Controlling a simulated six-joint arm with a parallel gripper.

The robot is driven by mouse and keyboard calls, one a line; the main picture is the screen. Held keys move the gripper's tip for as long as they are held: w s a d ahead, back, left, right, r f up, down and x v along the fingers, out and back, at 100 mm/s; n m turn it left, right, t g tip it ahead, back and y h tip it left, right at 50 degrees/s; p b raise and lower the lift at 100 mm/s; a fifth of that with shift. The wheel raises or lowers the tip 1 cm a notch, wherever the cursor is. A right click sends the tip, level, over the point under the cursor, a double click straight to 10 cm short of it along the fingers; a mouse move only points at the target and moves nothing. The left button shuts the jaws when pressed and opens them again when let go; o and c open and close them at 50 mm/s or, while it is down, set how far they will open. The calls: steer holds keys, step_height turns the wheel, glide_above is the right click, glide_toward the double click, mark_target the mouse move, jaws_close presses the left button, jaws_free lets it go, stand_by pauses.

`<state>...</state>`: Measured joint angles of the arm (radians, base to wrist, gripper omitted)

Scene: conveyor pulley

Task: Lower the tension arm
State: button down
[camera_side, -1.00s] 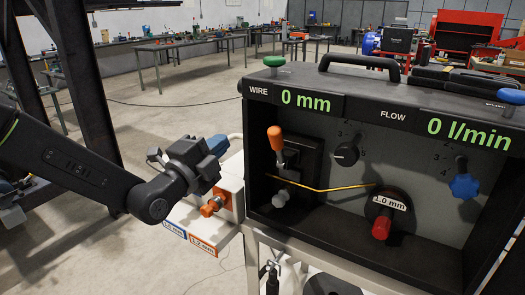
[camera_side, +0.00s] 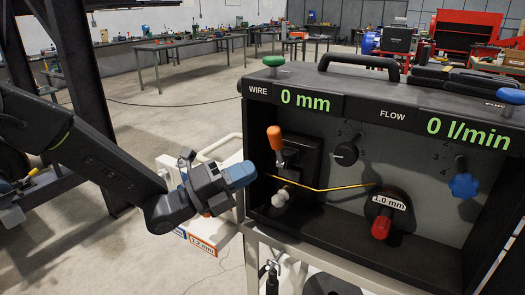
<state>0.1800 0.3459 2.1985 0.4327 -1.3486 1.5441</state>
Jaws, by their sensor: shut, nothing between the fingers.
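The tension arm, with its upright orange handle (camera_side: 275,138), stands at the left inside the open feeder case (camera_side: 395,81), in front of a black block (camera_side: 306,160). A yellow wire (camera_side: 325,189) runs from below the arm to the spool (camera_side: 388,204) labelled 1.0 mm, which has a red knob. A white knob (camera_side: 280,197) sits below the arm. My gripper (camera_side: 246,175) is shut and empty, its blue fingertips by the left edge of the case, below and left of the orange handle and apart from it.
The displays read 0 mm (camera_side: 306,102) and 0 l/min (camera_side: 468,133). A black dial (camera_side: 346,154) and a blue knob (camera_side: 463,186) are on the panel to the right. A white box (camera_side: 204,244) labelled 1.2 mm is behind and below my gripper, partly hidden.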

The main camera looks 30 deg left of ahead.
mark_target(271, 140)
steer(key=w, duration=0.1)
steer(key=w+r, duration=0.1)
steer(key=w, duration=0.1)
steer(key=w+r, duration=0.1)
steer(key=w, duration=0.1)
steer(key=shift+w+d+r, duration=0.1)
steer(key=shift+w+d, duration=0.15)
steer(key=shift+d, duration=0.05)
steer(key=shift+r, duration=0.1)
steer(key=shift+w+r+n+g+y, duration=0.3)
steer(key=shift+w+r+n+y, duration=0.1)
steer(key=shift+n, duration=0.1)
steer(key=shift+w+r+n+g+y, duration=0.3)
steer(key=shift+w+r+n+y, duration=0.05)
steer(key=shift+w+n+y, duration=0.1)
steer(key=shift+w+r+n, duration=0.25)
steer(key=shift+w+r, duration=0.15)
steer(key=shift+w, duration=0.35)
steer(key=shift+s, duration=0.1)
